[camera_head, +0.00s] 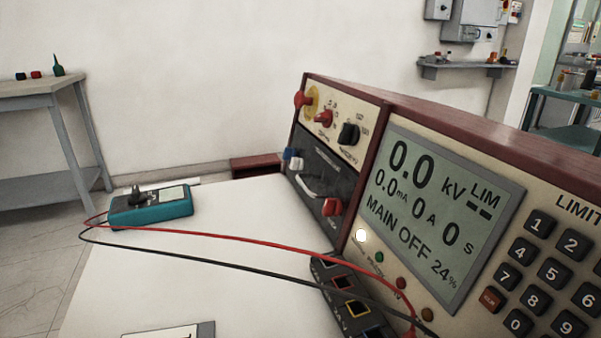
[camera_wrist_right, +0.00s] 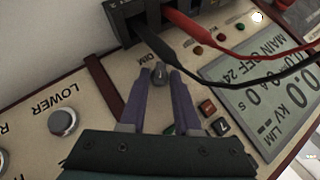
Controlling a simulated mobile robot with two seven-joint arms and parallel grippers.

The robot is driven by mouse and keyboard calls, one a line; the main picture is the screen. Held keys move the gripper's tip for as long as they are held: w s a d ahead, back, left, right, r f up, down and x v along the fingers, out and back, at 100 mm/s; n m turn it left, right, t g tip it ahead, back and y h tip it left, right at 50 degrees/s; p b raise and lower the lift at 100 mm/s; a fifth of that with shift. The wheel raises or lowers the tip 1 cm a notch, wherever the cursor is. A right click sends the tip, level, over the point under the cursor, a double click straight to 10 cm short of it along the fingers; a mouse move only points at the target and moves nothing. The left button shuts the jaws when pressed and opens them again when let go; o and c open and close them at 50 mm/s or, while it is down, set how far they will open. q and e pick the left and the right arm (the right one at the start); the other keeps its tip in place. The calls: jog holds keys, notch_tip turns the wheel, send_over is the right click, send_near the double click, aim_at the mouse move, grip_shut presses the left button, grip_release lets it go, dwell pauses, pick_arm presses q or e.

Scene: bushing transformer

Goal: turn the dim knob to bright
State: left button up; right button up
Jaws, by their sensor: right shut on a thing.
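In the right wrist view, the small grey dim knob (camera_wrist_right: 160,76) sits on the cream panel beside its "DIM" label. My right gripper (camera_wrist_right: 158,82) has its two purple fingers on either side of the knob and is shut on it. The knob's pointer mark is too small to read clearly. The display (camera_head: 442,210) in the head view reads 0.0 kV, MAIN OFF, 24%. I cannot make out the dim knob in the head view. Neither gripper shows in the head view.
A red lead (camera_wrist_right: 225,40) and a black lead (camera_wrist_right: 205,68) cross the panel near my right fingers. A silver "LOWER" knob (camera_wrist_right: 63,122) is to the left. In the head view, a teal meter (camera_head: 150,208) lies on the white table (camera_head: 220,270).

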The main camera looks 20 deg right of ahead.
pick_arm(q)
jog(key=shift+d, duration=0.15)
pick_arm(e)
grip_shut()
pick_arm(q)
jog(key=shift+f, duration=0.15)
pick_arm(e)
jog(key=shift+s+f, duration=0.1)
pick_arm(q)
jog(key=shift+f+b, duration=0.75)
jog(key=shift+b, duration=0.1)
pick_arm(e)
jog(key=shift+s+f+m+t, duration=0.15)
jog(key=shift+f+m+t, duration=0.15)
jog(key=shift+m+t, duration=0.65)
pick_arm(q)
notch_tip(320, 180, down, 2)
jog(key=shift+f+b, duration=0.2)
jog(key=shift+b, duration=1)
pick_arm(e)
jog(key=shift+s+a+f+m+t+h, duration=0.1)
jog(key=shift+f+m+t+h, duration=0.15)
jog(key=shift+m+t+h, duration=0.65)
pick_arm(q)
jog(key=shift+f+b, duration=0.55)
pick_arm(e)
jog(key=shift+r+t, duration=0.1)
jog(key=shift+t, duration=0.55)
jog(key=o, duration=0.7)
grip_release()
